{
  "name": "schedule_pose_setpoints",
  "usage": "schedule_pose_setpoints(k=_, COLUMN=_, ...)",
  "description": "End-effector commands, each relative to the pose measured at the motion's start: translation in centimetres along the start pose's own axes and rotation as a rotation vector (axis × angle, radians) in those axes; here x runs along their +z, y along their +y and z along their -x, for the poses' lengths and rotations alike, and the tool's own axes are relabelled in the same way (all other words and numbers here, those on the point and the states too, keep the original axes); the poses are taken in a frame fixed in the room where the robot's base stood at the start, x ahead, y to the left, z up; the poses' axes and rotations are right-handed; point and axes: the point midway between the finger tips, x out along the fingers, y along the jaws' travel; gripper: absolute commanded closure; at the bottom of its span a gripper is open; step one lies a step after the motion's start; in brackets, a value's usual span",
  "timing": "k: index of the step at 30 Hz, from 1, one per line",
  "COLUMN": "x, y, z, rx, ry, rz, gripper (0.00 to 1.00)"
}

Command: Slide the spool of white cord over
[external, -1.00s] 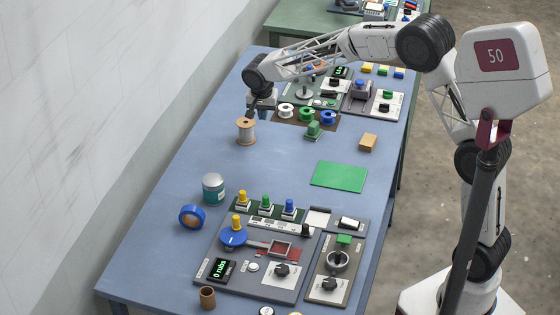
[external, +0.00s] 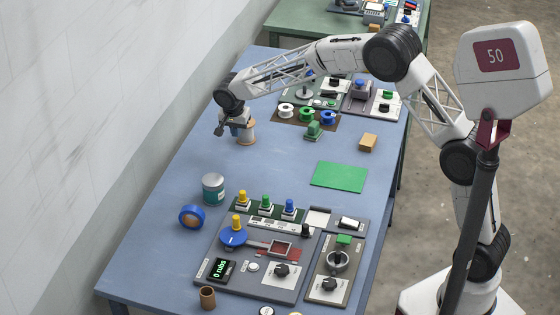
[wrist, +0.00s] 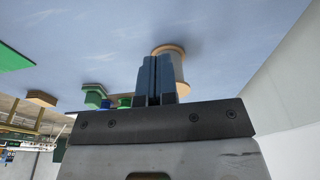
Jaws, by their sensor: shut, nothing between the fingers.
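The spool of white cord (external: 246,133), with tan wooden ends, stands upright on the blue table toward its far left side. My gripper (external: 219,131) is shut and empty, pointing down just left of the spool in the external view. Part of my wrist overlaps the spool's upper left there. In the wrist view my shut fingers (wrist: 157,78) cover the left part of the spool (wrist: 178,66). I cannot tell whether they touch it.
A green block (external: 314,130) and three small spools on a brown tray (external: 290,121) lie to the right. A tan block (external: 368,143) and a flat green mat (external: 339,176) lie further right. A tin (external: 213,189) and blue tape (external: 191,216) stand nearer. Table between is clear.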

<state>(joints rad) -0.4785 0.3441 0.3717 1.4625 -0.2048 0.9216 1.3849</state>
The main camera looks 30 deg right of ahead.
Motion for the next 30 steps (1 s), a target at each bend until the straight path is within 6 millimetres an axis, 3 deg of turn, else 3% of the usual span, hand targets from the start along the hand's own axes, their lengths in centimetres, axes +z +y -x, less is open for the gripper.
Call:
schedule_pose_setpoints(k=11, x=-3.1, y=0.0, z=-0.5, rx=-0.001, ry=0.000, rz=-0.002, gripper=1.00)
schedule_pose_setpoints(k=30, x=-11.9, y=0.0, z=-2.0, rx=-0.001, ry=0.001, rz=-0.001, gripper=1.00)
